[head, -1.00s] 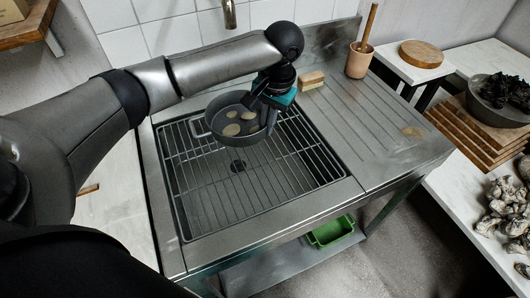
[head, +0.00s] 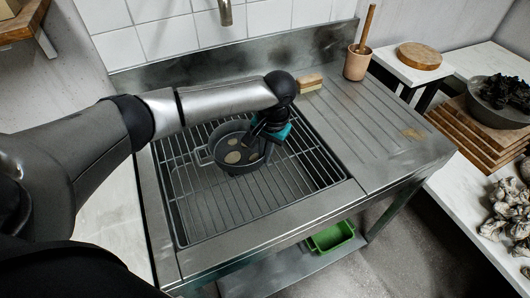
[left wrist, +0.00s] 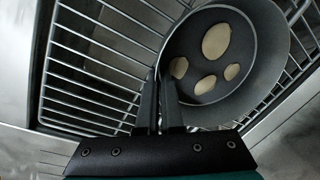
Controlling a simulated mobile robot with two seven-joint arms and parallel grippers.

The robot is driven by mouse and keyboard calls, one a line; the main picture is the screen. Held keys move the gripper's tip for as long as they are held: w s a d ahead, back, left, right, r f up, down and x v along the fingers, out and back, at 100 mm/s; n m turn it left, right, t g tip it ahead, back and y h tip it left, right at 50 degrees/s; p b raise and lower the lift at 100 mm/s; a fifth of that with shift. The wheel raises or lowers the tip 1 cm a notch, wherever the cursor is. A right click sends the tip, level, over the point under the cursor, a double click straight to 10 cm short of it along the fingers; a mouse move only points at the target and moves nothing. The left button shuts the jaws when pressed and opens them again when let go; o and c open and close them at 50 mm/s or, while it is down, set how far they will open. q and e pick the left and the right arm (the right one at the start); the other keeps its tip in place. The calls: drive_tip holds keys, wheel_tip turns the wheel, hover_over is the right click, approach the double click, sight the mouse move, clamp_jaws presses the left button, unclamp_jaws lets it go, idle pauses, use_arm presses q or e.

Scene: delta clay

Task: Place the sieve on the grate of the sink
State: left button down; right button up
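The sieve (head: 242,168) is a round dark-grey vessel with a side handle and several pale oval pieces inside. It sits level at the grate (head: 215,207) over the sink, toward the back middle. Its base appears to touch the bars, but I cannot be sure of full contact. In the left wrist view the sieve (left wrist: 267,55) fills the upper right, above the wire bars. My left gripper (head: 260,136) is at its right rim. Its two fingers (left wrist: 161,82) are close together with the sieve's wall apparently between them. My right gripper is not in view.
The steel sink unit (head: 360,150) has a ribbed drainboard on the right. A wooden block (head: 309,84) and a cup with a wooden handle (head: 357,62) stand at its back. A tap (head: 225,12) hangs above. A green bin (head: 331,236) is below. The front grate is clear.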

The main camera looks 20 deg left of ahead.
use_arm(q)
drive_tip(key=shift+f, duration=0.1)
drive_tip(key=c, duration=1.1)
unclamp_jaws()
drive_tip(key=r+p, duration=0.1)
drive_tip(key=r, duration=0.3)
drive_tip(key=d+r+p, duration=0.1)
drive_tip(key=r, duration=0.3)
drive_tip(key=r+p, duration=0.1)
drive_tip(key=r, duration=0.3)
drive_tip(key=shift+d+r, duration=0.1)
drive_tip(key=shift+d, duration=0.25)
